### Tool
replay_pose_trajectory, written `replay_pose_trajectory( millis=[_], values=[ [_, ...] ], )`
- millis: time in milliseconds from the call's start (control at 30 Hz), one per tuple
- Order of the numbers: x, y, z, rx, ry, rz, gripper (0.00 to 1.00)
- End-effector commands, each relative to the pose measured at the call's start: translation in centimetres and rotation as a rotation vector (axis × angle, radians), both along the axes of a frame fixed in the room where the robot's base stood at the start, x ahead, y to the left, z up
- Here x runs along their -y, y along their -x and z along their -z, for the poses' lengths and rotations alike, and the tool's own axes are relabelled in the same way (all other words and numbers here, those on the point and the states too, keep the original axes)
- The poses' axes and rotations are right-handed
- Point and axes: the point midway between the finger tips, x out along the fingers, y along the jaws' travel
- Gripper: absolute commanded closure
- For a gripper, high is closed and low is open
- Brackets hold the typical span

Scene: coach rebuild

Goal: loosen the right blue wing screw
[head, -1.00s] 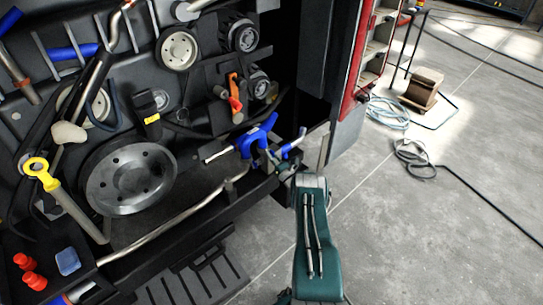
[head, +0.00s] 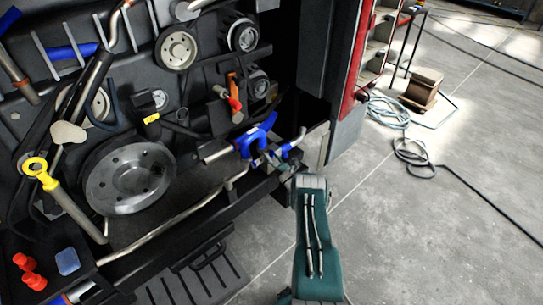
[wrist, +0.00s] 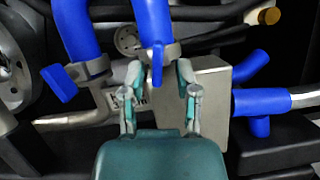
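The right blue wing screw (wrist: 158,62) sits on a metal clamp around the lower end of a blue hose in the wrist view. My gripper (wrist: 160,72) is open, with one finger on each side of this screw. A gap shows between the screw and each finger; depth is hard to judge. A second blue wing screw (wrist: 58,83) sits on the left hose clamp, outside my fingers. In the head view my gripper (head: 268,161) is at the blue hoses (head: 258,134), and the wing screws are too small to tell apart.
A grey metal block (wrist: 190,85) lies just behind my fingers. A large pulley (head: 128,177) and pipes fill the engine bay on the left. The floor (head: 430,230) to the right is mostly open, with coiled hose (head: 412,152) farther back.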

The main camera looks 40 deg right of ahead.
Motion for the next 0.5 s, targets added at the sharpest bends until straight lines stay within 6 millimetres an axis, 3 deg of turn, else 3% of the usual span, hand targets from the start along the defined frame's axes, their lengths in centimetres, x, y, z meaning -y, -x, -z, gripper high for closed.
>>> replay_pose_trajectory(
  millis=[333, 500],
  values=[
    [0.1, 0.1, -0.4, 0.009, 0.005, -0.001, 0.54],
    [0.3, 2.2, 0.5, 0.006, 0.002, 0.002, 0.54]
  ],
)
